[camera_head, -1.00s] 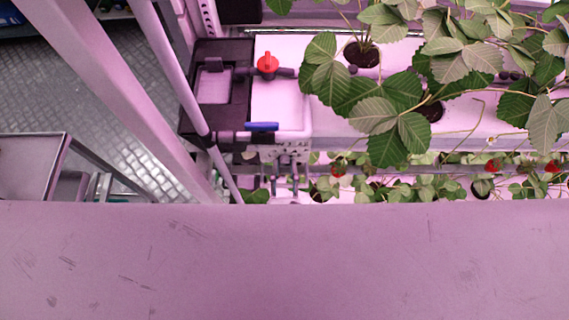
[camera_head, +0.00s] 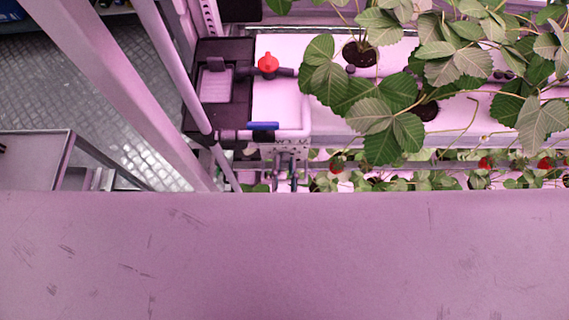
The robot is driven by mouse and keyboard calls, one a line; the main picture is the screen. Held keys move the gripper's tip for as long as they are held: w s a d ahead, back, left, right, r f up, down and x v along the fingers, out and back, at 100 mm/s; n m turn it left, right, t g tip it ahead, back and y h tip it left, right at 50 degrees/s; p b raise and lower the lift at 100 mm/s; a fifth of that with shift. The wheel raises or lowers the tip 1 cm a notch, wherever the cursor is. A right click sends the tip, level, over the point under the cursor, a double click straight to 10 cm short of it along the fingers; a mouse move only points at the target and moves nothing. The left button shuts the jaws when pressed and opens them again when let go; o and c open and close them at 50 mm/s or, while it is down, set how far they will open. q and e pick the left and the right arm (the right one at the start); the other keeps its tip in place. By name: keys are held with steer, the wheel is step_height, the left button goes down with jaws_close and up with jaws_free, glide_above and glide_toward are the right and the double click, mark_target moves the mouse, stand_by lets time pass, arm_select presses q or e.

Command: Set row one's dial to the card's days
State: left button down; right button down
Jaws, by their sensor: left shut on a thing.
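No dial with readable marks and no card can be made out in the head view. A red knob (camera_head: 267,63) sits on a dark pipe at the left end of the upper white channel (camera_head: 285,105). A blue lever (camera_head: 263,126) lies level below it, by the channel's near edge. I cannot tell which row these belong to. Neither of my grippers can be made out. The lower part of the picture is hidden by a large, flat, scuffed pink surface (camera_head: 300,255).
Strawberry plants (camera_head: 385,100) hang over the channel, with a lower row of red berries (camera_head: 486,162) behind the flat surface. Slanting posts (camera_head: 125,95) cross the left side. A metal tray (camera_head: 35,160) stands at left over open grating floor (camera_head: 110,90).

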arm_select(q)
steer(key=c, duration=0.9)
jaws_free()
steer(key=s, duration=1.2)
steer(key=shift+f, duration=0.1)
